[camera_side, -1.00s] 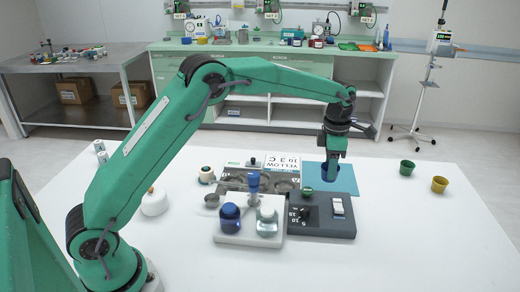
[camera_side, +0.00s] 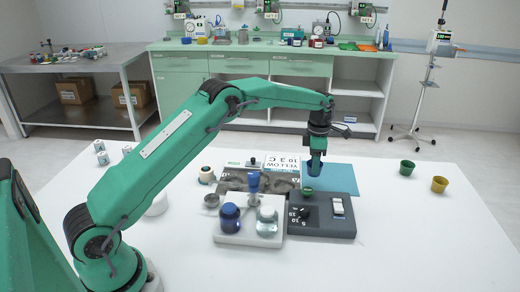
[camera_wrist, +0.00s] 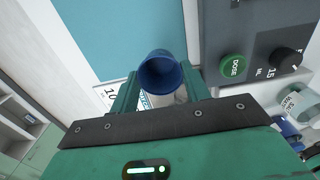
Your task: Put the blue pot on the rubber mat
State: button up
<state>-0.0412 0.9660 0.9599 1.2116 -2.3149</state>
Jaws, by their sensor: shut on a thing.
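My gripper (camera_side: 317,157) is shut on the blue pot (camera_wrist: 161,76), which sits between the two green fingers in the wrist view with its open mouth facing the camera. In the side view the pot (camera_side: 313,168) shows below the fingers, near the left edge of a flat light-blue sheet. This sheet (camera_side: 342,177) looks like the mat; it also fills the upper left of the wrist view (camera_wrist: 125,35). The pot appears raised; its exact height is hard to tell, and its underside is hidden.
A dark grey dosing device (camera_side: 322,224) with a green button and black knob stands just in front of the sheet. A white stand with bottles (camera_side: 249,238) is at its left. Green (camera_side: 407,167) and yellow (camera_side: 439,184) pots stand at right.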

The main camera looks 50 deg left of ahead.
jog(key=shift+f, duration=1.95)
jog(key=shift+f, duration=0.15)
jog(key=o, duration=0.9)
notch_tip(320, 180, up, 12)
jog(key=shift+r, duration=0.15)
